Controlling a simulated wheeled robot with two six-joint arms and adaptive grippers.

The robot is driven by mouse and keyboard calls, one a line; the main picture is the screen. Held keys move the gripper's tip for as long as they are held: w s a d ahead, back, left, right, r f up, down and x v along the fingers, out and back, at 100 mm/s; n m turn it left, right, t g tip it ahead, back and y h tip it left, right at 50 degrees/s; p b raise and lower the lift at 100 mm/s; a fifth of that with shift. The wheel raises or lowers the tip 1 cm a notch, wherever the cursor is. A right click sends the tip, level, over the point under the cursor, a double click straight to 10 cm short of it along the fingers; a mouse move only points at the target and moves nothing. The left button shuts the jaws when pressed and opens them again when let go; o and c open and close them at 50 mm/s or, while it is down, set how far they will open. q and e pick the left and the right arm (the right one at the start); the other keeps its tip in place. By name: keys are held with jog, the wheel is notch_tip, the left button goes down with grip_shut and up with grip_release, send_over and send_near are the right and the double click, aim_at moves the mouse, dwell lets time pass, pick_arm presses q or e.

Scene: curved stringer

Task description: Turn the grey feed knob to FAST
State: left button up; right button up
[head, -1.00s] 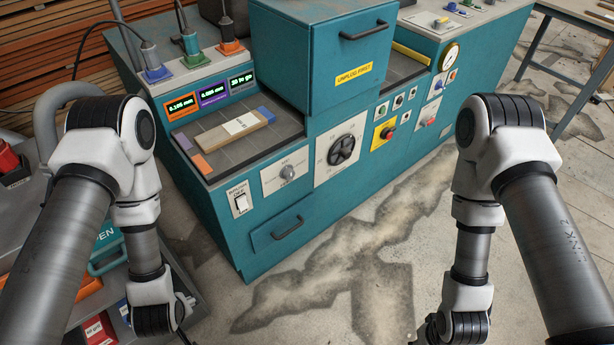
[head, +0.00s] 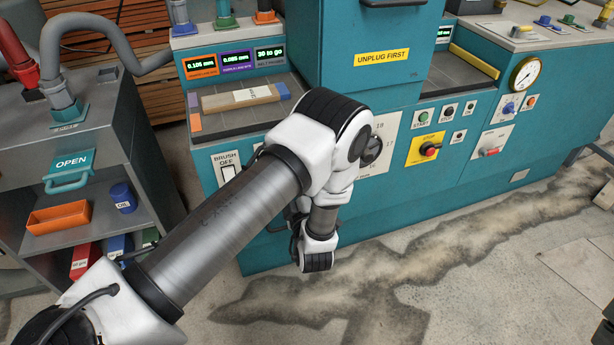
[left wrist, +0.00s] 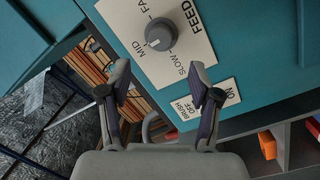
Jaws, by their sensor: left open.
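The grey feed knob (left wrist: 160,33) sits on a white plate (left wrist: 178,58) marked FEED, with SLOW, MID and a partly seen FA label around it. In the head view my left arm covers the knob, and the left gripper itself is hidden. My right gripper is in neither current view.
A white BRUSH switch plate (left wrist: 205,103) is close to the right finger. On the teal machine are a yellow panel with a red button (head: 428,149) and an UNPLUG FIRST label (head: 382,57). A grey cabinet (head: 110,95) stands left.

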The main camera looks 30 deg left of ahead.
pick_arm(q)
jog(key=x, duration=0.8)
jog(key=shift+s, duration=0.1)
jog(key=c, duration=1.1)
